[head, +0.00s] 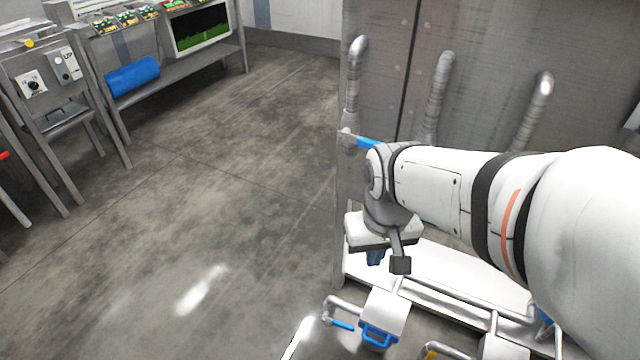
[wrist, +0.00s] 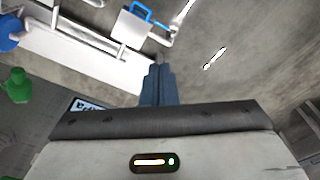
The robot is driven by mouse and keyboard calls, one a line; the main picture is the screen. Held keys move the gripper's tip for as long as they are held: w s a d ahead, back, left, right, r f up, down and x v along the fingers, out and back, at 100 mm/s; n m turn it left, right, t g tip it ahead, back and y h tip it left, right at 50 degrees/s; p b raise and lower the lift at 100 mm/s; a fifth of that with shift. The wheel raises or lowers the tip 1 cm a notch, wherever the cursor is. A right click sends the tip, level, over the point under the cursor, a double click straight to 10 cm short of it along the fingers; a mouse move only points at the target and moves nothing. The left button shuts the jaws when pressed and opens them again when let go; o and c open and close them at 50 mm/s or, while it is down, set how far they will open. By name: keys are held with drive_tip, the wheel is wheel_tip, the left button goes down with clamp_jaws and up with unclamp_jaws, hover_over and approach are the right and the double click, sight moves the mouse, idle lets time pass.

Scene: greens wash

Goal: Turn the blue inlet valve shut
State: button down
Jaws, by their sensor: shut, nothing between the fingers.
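A blue lever (head: 368,142) sticks out from a pipe joint on the left edge of the steel cabinet, its right end hidden behind my arm. A second, smaller blue lever (head: 342,325) sits on a low pipe beside a white box; it also shows in the wrist view (wrist: 162,27). I cannot tell from the frames which one is the inlet valve. My gripper (head: 375,258) points down over the white ledge, below the upper lever and above the lower one. In the wrist view its blue-grey fingers (wrist: 158,70) are together and empty, apart from both levers.
The steel cabinet (head: 385,70) with bent pipes stands behind my arm. A white box with a blue handle (head: 378,335) is below my gripper. A green bottle (wrist: 17,85) shows in the wrist view. The floor (head: 220,180) to the left is open, with benches beyond.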

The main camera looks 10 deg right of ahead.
drive_tip(key=w+f+n+g+h, duration=0.1)
drive_tip(key=w+f+n, duration=0.2)
drive_tip(key=w+f, duration=0.6)
drive_tip(key=n+h, duration=0.1)
drive_tip(key=n, duration=0.2)
hover_over(344, 325)
drive_tip(key=w, duration=0.3)
wheel_tip(344, 325, down, 9)
drive_tip(key=f+n+b, duration=0.1)
drive_tip(key=f, duration=1.1)
drive_tip(key=s+f+n+g+b, duration=0.1)
drive_tip(key=f+n+b, duration=0.1)
drive_tip(key=f, duration=1.1)
drive_tip(key=s+f+n+b, duration=0.1)
drive_tip(key=f, duration=1.2)
drive_tip(key=shift+s+a+n+g+b, duration=0.25)
drive_tip(key=shift+a+n+g+b, duration=0.05)
drive_tip(key=shift+n, duration=0.1)
